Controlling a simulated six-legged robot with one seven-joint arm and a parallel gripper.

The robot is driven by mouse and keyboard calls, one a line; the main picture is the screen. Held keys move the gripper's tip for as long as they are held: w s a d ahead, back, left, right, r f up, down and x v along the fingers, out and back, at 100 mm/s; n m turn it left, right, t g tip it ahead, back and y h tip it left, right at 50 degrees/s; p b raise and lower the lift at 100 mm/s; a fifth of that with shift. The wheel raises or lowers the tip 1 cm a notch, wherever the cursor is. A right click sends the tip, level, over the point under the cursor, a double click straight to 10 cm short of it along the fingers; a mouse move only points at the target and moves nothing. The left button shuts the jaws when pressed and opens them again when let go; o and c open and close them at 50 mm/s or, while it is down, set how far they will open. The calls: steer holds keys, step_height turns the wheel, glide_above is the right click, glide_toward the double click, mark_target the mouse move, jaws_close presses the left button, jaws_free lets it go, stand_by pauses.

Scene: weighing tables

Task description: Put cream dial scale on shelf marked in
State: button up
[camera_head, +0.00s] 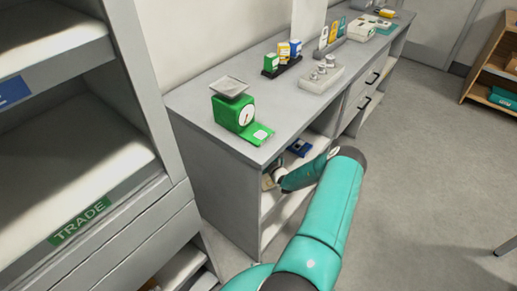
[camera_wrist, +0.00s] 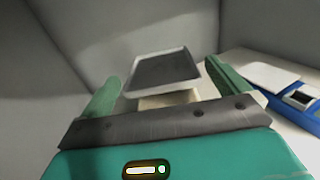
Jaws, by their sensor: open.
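A cream scale with a dark grey square pan (camera_wrist: 163,70) stands between the fingers of my gripper (camera_wrist: 165,82) in the wrist view. The fingers are apart, one on each side, and contact with the scale cannot be told. Its dial is hidden. In the head view my gripper (camera_head: 276,178) reaches into the shelf space under the counter, and a bit of the cream scale (camera_head: 267,182) shows there. No shelf marked "in" can be read; the left rack has a shelf marked TRADE (camera_head: 80,221) and one with a blue label (camera_head: 13,93) cut off.
A blue scale (camera_wrist: 290,105) sits right of the cream one in the same bay. A green dial scale (camera_head: 233,110) stands on the counter (camera_head: 190,95), with small boxes (camera_head: 283,55) and weights (camera_head: 321,73) behind.

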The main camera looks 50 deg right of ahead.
steer(key=v, duration=0.8)
steer(key=shift+s, duration=0.3)
steer(key=shift+s+a, duration=0.1)
